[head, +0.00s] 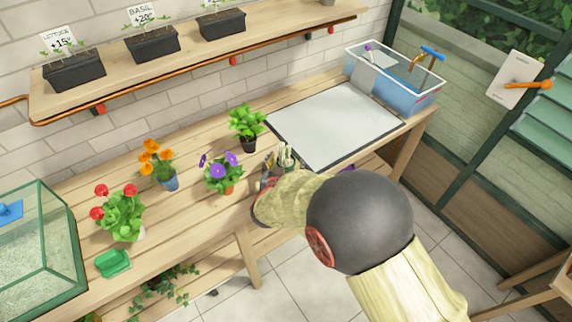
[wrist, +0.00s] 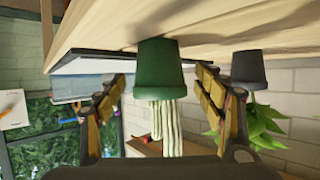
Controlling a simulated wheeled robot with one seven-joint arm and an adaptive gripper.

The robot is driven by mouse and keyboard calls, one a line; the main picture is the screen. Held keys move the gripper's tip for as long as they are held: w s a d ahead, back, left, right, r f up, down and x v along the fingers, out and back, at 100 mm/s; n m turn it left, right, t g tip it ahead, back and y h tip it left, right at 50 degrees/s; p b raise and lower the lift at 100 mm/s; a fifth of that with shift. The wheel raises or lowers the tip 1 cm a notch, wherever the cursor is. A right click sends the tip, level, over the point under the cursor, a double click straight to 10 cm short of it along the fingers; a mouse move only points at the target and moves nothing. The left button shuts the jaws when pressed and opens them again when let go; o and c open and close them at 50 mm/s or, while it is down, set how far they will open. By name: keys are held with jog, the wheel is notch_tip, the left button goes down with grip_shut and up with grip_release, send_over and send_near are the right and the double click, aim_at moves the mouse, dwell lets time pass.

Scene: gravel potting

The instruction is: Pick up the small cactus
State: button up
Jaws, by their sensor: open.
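The small cactus (wrist: 166,120) has pale, ribbed green columns and stands in a dark green pot (wrist: 158,70). The wrist view shows it upside down, between my fingers. My gripper (wrist: 161,82) is open, with one finger on each side of the pot and visible gaps between. In the head view the cactus (head: 287,155) is at the bench's front, right of the purple flowers.
A leafy plant in a black pot (head: 247,126) and purple flowers (head: 224,172) stand close by on the wooden bench (head: 195,205). A white mat (head: 337,122) lies behind to the right. A clear bin (head: 395,82) stands at the far right end.

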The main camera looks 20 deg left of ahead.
jog(key=shift+c, duration=1)
jog(key=c, duration=1.1)
jog(key=shift+r, duration=0.15)
jog(key=shift+c, duration=0.6)
